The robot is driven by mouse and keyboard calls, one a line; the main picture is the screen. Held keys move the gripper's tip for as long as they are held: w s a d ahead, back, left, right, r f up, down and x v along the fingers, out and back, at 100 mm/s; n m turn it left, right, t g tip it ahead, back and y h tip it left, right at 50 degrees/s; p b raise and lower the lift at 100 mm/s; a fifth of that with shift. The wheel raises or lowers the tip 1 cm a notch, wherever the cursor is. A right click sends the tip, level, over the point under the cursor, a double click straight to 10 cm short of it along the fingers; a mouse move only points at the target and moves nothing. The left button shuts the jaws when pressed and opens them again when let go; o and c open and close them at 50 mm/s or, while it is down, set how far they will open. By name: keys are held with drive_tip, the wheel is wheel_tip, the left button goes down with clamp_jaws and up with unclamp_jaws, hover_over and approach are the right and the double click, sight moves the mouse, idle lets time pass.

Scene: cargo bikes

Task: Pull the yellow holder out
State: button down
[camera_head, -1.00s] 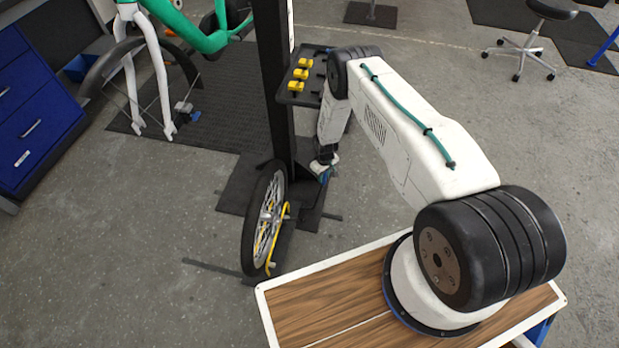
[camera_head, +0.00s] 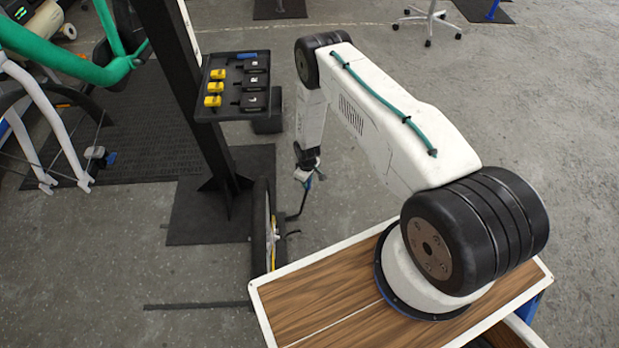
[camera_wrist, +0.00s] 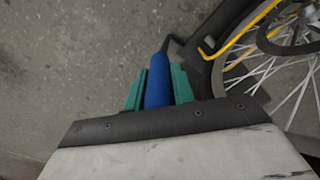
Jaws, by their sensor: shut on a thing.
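My gripper (camera_wrist: 158,95) has its teal fingers closed around a blue handle (camera_wrist: 158,82), whose dark shaft runs up toward the tyre. In the head view my gripper (camera_head: 305,178) is low, just right of the bike wheel (camera_head: 261,235). A yellow bent rod (camera_wrist: 234,36), which looks like the yellow holder, lies along the wheel's side near the spokes in the wrist view. In the head view only a thin yellow strip (camera_head: 273,240) shows, as the wheel is nearly edge-on. I cannot tell whether the blue handle joins the yellow rod.
A black tray (camera_head: 236,85) on the dark post holds several yellow blocks and black pieces. A bike with a green frame (camera_head: 70,62) stands at left. My wooden-topped base is close below the wheel. Open floor lies to the right.

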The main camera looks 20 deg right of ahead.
drive_tip(key=shift+d, duration=0.2)
drive_tip(key=c, duration=1.2)
unclamp_jaws()
drive_tip(key=shift+o, duration=0.2)
drive_tip(key=shift+r, duration=0.1)
wheel_tip(320, 180, up, 8)
drive_tip(key=shift+f, duration=0.15)
